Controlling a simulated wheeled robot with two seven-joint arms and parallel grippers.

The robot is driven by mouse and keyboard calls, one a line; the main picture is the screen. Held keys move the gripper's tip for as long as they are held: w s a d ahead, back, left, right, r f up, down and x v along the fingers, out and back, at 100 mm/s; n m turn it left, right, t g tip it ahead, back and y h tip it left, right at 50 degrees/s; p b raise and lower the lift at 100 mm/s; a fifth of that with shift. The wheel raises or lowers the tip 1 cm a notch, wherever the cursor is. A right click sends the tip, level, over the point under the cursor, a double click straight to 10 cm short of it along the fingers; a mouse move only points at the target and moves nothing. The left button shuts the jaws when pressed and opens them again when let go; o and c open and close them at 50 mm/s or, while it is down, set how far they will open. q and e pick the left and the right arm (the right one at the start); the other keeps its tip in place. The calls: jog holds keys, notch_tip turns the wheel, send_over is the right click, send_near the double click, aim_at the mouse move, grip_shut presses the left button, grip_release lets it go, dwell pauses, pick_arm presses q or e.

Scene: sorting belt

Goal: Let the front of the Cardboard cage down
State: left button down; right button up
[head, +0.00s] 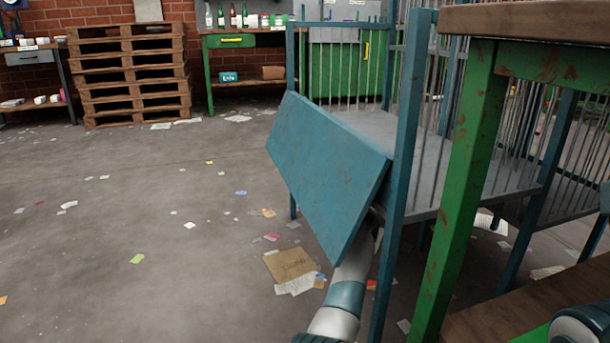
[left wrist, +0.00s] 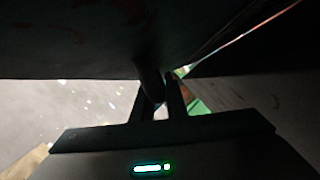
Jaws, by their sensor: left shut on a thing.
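The cage (head: 399,150) has blue posts, grey bars and a grey floor. Its blue front panel (head: 325,175) leans outward at a slant, its upper edge away from the posts. My left arm reaches up from the bottom of the head view and goes behind the panel's lower right corner, which hides the gripper there. In the left wrist view my left gripper (left wrist: 157,96) is shut on a dark handle-like part (left wrist: 150,74) under the dark panel. The picture is dim, so the exact grip is hard to see. My right gripper is not in view.
A green-legged table (head: 462,180) stands close on the right, beside the cage post. A flat piece of cardboard (head: 290,264) and scattered papers lie on the floor. Pallets (head: 130,75) and a green workbench (head: 235,41) stand at the back. The floor on the left is open.

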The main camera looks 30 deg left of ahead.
pick_arm(q)
jog(key=shift+f, duration=0.3)
jog(key=c, duration=2)
grip_release()
jog(key=shift+c, duration=0.2)
